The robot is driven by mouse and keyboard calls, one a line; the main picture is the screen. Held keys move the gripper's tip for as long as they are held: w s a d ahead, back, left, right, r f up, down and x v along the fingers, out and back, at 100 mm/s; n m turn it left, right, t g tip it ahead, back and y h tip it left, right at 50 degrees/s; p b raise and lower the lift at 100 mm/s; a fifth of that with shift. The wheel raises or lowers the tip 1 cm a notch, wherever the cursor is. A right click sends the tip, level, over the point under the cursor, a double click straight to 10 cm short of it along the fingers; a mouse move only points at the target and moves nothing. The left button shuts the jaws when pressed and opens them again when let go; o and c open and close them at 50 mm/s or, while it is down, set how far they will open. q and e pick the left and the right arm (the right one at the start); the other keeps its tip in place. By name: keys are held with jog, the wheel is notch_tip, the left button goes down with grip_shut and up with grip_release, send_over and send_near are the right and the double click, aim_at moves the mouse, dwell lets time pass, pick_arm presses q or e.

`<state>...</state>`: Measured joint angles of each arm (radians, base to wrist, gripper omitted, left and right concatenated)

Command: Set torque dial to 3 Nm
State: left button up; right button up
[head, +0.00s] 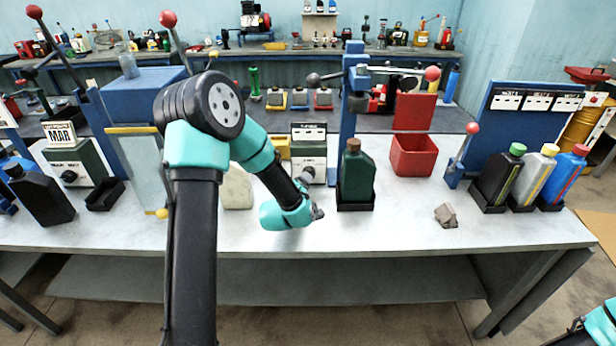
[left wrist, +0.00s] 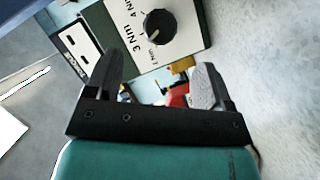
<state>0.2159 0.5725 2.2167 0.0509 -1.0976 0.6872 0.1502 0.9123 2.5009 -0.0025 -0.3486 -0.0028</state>
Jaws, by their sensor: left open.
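The torque dial (left wrist: 160,25) is a round black knob on a white panel, with labels around it including 3 Nm and 4 Nm. My left gripper (head: 318,203) is in front of the box, low over the bench. In the left wrist view my left gripper (left wrist: 158,80) has its fingers apart, with nothing between them, and the knob lies beyond the fingertips. Only part of my right arm shows at the bottom right.
A dark green bottle (head: 356,175) with a brown cap stands in a black tray close right of my left gripper. A red bin (head: 413,155) is behind it. The bench front (head: 330,232) is clear.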

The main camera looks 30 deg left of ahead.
pick_arm(q)
jog(key=x, duration=0.8)
jog(key=shift+w, duration=0.2)
jog(key=c, duration=0.9)
